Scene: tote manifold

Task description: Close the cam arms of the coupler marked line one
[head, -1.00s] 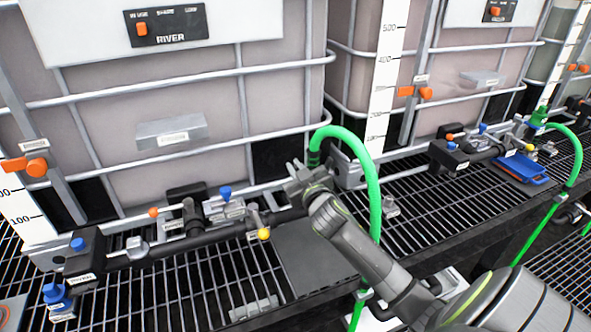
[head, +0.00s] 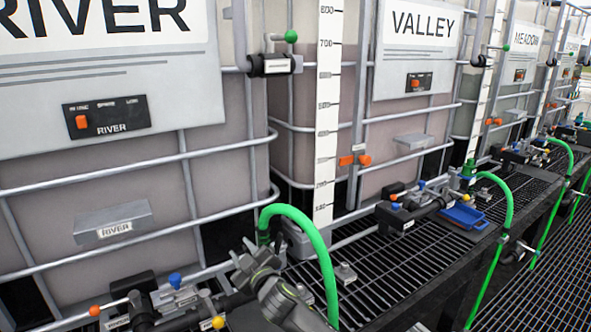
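My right gripper (head: 247,264) is at the bottom centre, by the lower end of the green hose (head: 322,262) in front of the RIVER tank. Its fingers are small and partly merge with the pipework, so I cannot tell whether they are open, shut or touching anything. The hose end (head: 263,236) goes down behind the gripper, and the coupling there is hidden by it. No line one marking or cam arm is readable. Another green hose (head: 508,205) meets a green fitting (head: 469,168) at the VALLEY pipework. My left gripper is out of view.
The RIVER pipework with a blue knob (head: 175,281) and a yellow knob (head: 218,322) lies left of my gripper. A blue tray (head: 464,217) sits on the black grating (head: 375,270). A grey bracket (head: 345,273) stands right of the hose.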

